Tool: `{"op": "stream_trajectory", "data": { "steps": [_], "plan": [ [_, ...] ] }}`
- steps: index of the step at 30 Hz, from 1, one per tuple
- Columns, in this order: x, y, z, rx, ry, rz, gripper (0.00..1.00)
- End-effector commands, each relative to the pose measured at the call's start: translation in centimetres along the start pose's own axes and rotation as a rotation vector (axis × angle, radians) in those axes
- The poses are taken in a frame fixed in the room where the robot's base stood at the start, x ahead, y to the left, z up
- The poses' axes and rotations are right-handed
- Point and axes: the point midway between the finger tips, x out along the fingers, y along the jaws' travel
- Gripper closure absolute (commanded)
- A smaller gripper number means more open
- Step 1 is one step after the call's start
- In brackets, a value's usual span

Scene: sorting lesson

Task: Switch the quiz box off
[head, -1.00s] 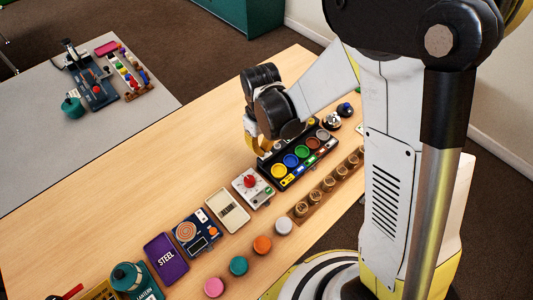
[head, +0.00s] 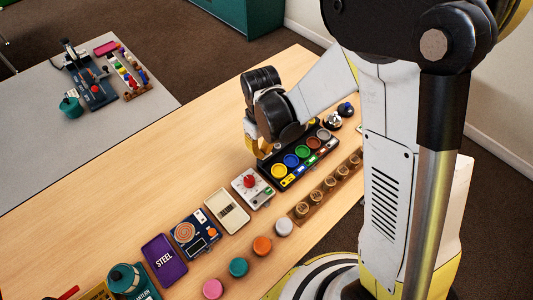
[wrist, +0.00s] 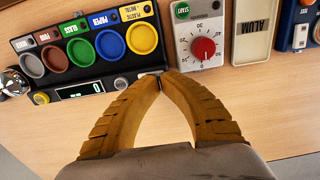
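The quiz box (head: 297,160) is a black case on the table with a row of coloured round buttons. In the wrist view the quiz box (wrist: 70,78) shows upside-down labels such as PAPER and GLASS, and a lit display (wrist: 80,91) that appears to read 0. The tips are at the case's display-side edge near one corner. They hide what lies beneath; I cannot tell whether they touch.
A white timer with a red dial (wrist: 203,48) stands close beside the fingers. A cream ALUM tray (wrist: 253,30) lies beyond it. A wooden rack of cups (head: 330,184) is on the box's near side. Bare table (head: 130,170) lies on the far side.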

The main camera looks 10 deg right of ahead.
Motion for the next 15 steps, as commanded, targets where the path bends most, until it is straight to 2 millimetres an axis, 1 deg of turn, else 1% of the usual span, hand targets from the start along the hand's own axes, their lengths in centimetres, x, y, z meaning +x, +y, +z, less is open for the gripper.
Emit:
{"op": "stream_trajectory", "data": {
  "steps": [15],
  "plan": [
    [0.85, 0.00, 0.00, 0.000, 0.000, 0.000, 1.00]
  ]
}}
